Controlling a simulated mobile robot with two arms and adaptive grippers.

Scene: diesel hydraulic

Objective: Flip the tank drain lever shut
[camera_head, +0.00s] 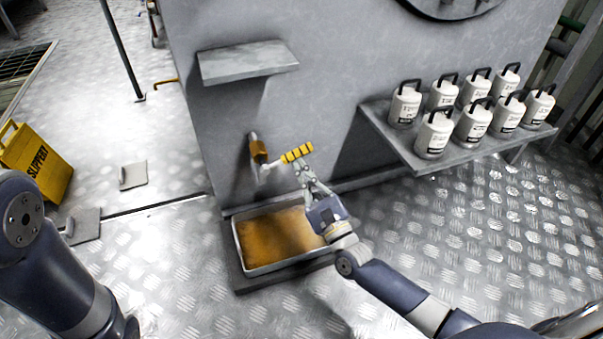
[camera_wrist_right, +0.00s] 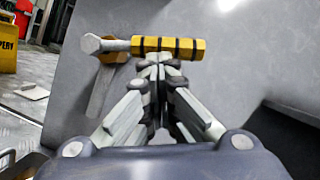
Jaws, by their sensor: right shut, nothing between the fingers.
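The tank drain lever (camera_head: 297,153) has a yellow handle with black bands and sticks out from the grey tank wall, beside a brass-coloured valve body (camera_head: 258,150). In the right wrist view the handle (camera_wrist_right: 168,48) lies across the picture just beyond my fingertips. My right gripper (camera_head: 303,168) is shut and empty, its tips at or very near the handle's underside; I cannot tell whether they touch. It also shows in the right wrist view (camera_wrist_right: 160,62). My left arm shows at the lower left, but its gripper is out of view.
A tray (camera_head: 238,252) with brown liquid sits on the floor below the valve. A grey shelf (camera_head: 248,68) juts out above. A side shelf (camera_head: 408,155) holds several white canisters (camera_head: 436,132). A yellow slippery sign (camera_head: 38,162) stands at left.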

